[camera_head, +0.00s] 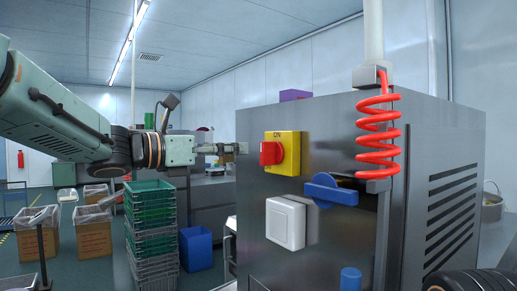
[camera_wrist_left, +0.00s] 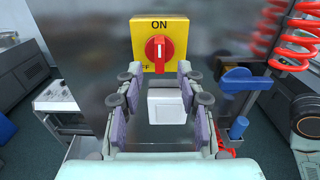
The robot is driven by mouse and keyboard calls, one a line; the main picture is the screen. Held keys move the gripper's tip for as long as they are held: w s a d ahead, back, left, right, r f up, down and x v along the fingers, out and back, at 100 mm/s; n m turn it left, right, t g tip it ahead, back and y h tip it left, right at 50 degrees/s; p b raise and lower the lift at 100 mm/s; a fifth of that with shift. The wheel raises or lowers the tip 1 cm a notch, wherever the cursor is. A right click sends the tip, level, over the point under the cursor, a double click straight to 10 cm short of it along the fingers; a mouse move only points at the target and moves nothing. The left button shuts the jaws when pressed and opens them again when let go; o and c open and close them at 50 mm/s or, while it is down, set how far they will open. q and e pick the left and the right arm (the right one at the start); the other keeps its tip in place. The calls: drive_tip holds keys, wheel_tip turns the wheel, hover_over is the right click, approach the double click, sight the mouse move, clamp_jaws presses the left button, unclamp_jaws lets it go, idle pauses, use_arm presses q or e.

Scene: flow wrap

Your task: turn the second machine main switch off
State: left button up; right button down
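The main switch is a yellow plate (camera_head: 290,141) with a red rotary knob (camera_head: 270,153) on the grey machine's front panel. It also shows in the left wrist view, the yellow plate (camera_wrist_left: 178,30) and red knob (camera_wrist_left: 159,50), with ON at the top and OFF at the lower left. The white mark on the knob stands upright, toward ON. My left gripper (camera_head: 236,148) is left of the knob, apart from it. In the left wrist view its fingers (camera_wrist_left: 157,80) are spread and empty, the knob ahead between the tips. My right gripper is not in view.
Below the switch is a white square box (camera_head: 286,222). To its right are a blue handle (camera_head: 331,190) and a red coiled hose (camera_head: 378,140). A blue knob (camera_head: 350,279) sits lower. Green crates (camera_head: 150,205) and a blue bin (camera_head: 196,248) stand on the floor at left.

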sight(261, 147)
use_arm(q)
drive_tip(key=p+x, duration=0.2)
drive_tip(key=x, duration=0.5)
drive_tip(key=shift+w+d+f, duration=0.1)
drive_tip(key=shift+w+d, duration=0.15)
drive_tip(key=shift+s+a, duration=0.2)
drive_tip(key=shift+s, duration=0.05)
drive_tip(key=shift+w+d, duration=0.3)
drive_tip(key=shift+w, duration=0.1)
drive_tip(key=c, duration=0.3)
drive_tip(key=shift+s+a, duration=0.1)
clamp_jaws()
